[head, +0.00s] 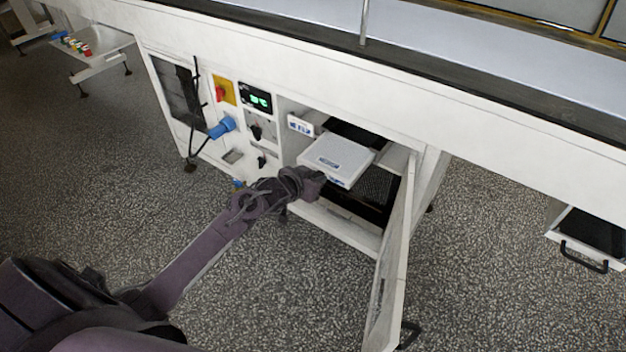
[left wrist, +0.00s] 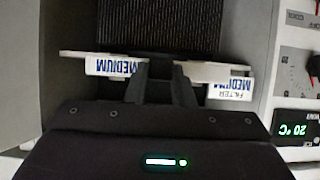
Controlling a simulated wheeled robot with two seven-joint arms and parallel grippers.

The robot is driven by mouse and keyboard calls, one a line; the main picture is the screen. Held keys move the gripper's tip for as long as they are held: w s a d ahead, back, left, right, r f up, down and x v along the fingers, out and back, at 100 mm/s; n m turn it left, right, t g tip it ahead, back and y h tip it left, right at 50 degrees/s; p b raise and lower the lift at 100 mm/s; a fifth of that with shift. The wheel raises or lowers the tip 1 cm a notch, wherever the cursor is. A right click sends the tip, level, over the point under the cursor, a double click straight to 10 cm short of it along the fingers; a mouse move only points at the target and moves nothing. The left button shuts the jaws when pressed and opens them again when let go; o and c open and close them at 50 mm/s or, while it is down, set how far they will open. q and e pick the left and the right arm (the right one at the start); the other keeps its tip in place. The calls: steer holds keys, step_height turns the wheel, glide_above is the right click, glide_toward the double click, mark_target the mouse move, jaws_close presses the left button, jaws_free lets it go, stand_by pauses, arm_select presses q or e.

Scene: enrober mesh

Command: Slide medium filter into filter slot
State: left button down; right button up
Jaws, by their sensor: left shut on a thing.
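The medium filter (head: 340,155) is a flat white panel at the open cabinet bay in the head view. In the left wrist view its front edge (left wrist: 110,66) shows a blue MEDIUM label. My left gripper (head: 318,183) is shut on the filter's near edge; its fingers (left wrist: 160,80) cover the middle of that edge. The inside of the slot is largely hidden behind the filter, so I cannot tell how far the filter is in. My right gripper is not in view.
The cabinet door (head: 392,270) hangs open to the right of the bay. A dark mesh surface (head: 378,186) lies beside the filter. The control panel with a green display (head: 260,100) and a blue plug (head: 222,127) is to the left. The white conveyor frame (head: 400,95) overhangs the bay.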

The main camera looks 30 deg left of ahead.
mark_target(345, 146)
arm_select(q)
steer(key=shift+w+d+b, duration=0.2)
steer(key=shift+w+b, duration=0.4)
steer(key=shift+w, duration=0.9)
steer(key=shift+w+d+b, duration=0.2)
steer(key=shift+w+b, duration=0.5)
steer(key=shift+w, duration=0.55)
steer(key=shift+w+d+b, duration=0.15)
steer(key=shift+w+b, duration=0.5)
steer(key=shift+w, duration=0.85)
steer(key=shift+w+d+b, duration=0.15)
steer(key=shift+w+b, duration=0.65)
steer(key=shift+w, duration=0.15)
steer(key=shift+w+d+b, duration=0.15)
steer(key=shift+w+b, duration=0.6)
steer(key=shift+w, duration=0.2)
steer(key=shift+w+d+b, duration=0.1)
steer(key=shift+w+b, duration=0.4)
steer(key=shift+w, duration=0.1)
steer(key=shift+w+b, duration=0.3)
steer(key=shift+w+d+b, duration=0.15)
steer(key=shift+w+b, duration=0.65)
steer(key=shift+w, duration=0.05)
steer(key=c, duration=1.2)
jaws_free()
